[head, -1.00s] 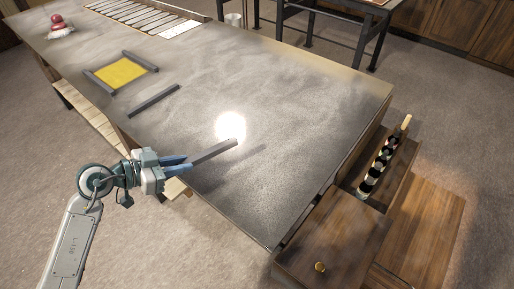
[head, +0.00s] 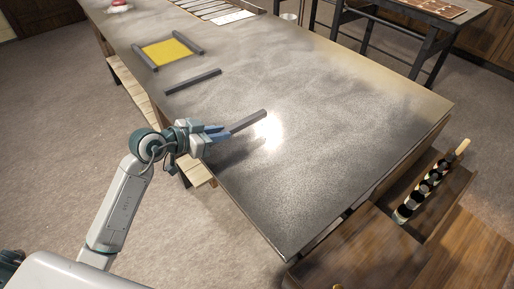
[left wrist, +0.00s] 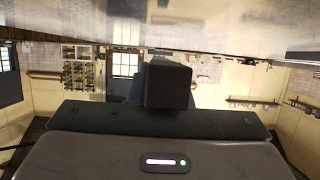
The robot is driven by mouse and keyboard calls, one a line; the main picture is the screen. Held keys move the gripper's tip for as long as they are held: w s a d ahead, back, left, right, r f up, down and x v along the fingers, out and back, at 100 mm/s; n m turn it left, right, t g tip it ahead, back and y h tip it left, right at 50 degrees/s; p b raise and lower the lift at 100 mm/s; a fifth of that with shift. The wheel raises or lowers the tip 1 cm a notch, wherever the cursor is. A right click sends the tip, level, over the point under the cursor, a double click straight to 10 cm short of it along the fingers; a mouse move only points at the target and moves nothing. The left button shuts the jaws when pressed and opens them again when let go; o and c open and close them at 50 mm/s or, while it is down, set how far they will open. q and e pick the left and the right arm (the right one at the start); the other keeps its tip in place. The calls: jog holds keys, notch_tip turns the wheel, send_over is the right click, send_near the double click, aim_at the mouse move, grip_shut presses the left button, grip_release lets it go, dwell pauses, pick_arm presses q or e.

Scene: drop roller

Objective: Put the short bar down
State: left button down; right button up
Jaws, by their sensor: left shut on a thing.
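The short bar is a dark grey square bar (head: 248,122). My left gripper (head: 222,133) is shut on one end of it and holds it out over the near edge of the dark table (head: 330,150). In the left wrist view the bar's square end (left wrist: 168,86) points at the camera, in front of the jaws. A small gap to the table seems to show, but I cannot tell how high the bar is. My right gripper is in neither view.
Another grey bar (head: 193,81) lies on the table beyond the gripper. A yellow square (head: 166,52) with grey bars at its sides lies farther back. A wooden rack (head: 432,186) with dark and pale rollers stands at the right. The table's right part is clear.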

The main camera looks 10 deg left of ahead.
pick_arm(q)
jog(key=p, duration=0.2)
send_over(256, 157)
jog(key=shift+f, duration=0.35)
jog(key=shift+f+p, duration=0.5)
jog(key=shift+f, duration=1.3)
jog(key=c, duration=1.3)
grip_release()
jog(key=shift+s+f, duration=0.1)
jog(key=shift+f, duration=0.05)
